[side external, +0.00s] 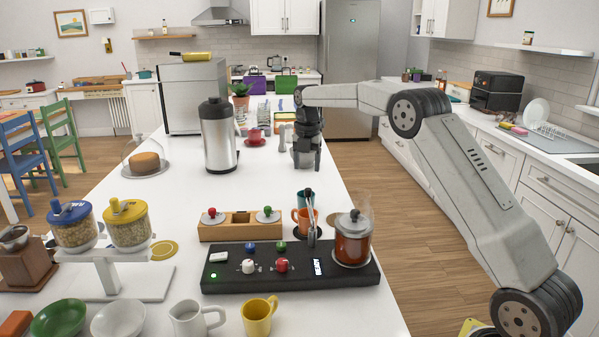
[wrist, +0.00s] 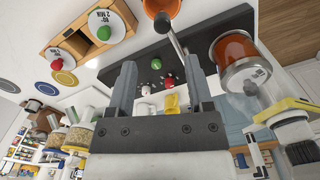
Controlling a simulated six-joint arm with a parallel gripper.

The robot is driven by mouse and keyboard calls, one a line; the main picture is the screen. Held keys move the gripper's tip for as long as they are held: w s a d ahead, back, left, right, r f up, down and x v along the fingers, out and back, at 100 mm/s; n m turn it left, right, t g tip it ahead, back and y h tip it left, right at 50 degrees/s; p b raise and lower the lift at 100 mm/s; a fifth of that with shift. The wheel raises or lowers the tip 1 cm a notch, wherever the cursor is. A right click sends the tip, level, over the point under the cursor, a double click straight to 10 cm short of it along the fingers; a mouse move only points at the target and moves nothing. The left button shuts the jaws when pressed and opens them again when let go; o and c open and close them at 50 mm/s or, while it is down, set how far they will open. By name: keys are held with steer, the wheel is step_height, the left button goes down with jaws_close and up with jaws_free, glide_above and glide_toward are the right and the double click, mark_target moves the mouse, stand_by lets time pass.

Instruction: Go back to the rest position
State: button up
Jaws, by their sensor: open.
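My gripper (side external: 306,160) hangs over the far part of the white counter (side external: 180,205) in the side external view, pointing down. Its fingertips are small there, and whether they touch the counter is unclear. In the wrist view the two dark fingers of my gripper (wrist: 160,72) stand wide apart. I see nothing held between them. The black control base (wrist: 190,48) with its red and white knobs shows beyond the fingers. My arm reaches in from the right in the side external view.
The black base (side external: 222,283) carries a glass jar of brown liquid (side external: 352,246). Behind it are a wooden box (side external: 240,230) and an orange mug (side external: 300,222). A steel flask (side external: 220,150), a cake dome (side external: 145,162) and a red cup (side external: 255,135) stand left of my gripper.

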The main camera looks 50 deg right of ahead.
steer(key=s+a+f+m+t, duration=0.1)
steer(key=s+a+f+m, duration=0.4)
steer(key=s+a+m, duration=0.55)
steer(key=s+a+f+m, duration=0.3)
steer(key=s+m, duration=0.3)
steer(key=s, duration=0.2)
steer(key=s+a+f+m+t, duration=0.1)
steer(key=s+a+f+m, duration=0.2)
steer(key=s+a+m, duration=0.3)
steer(key=s, duration=0.3)
steer(key=shift+a+f+t, duration=0.25)
steer(key=shift+f+t, duration=0.05)
steer(key=shift+f, duration=0.05)
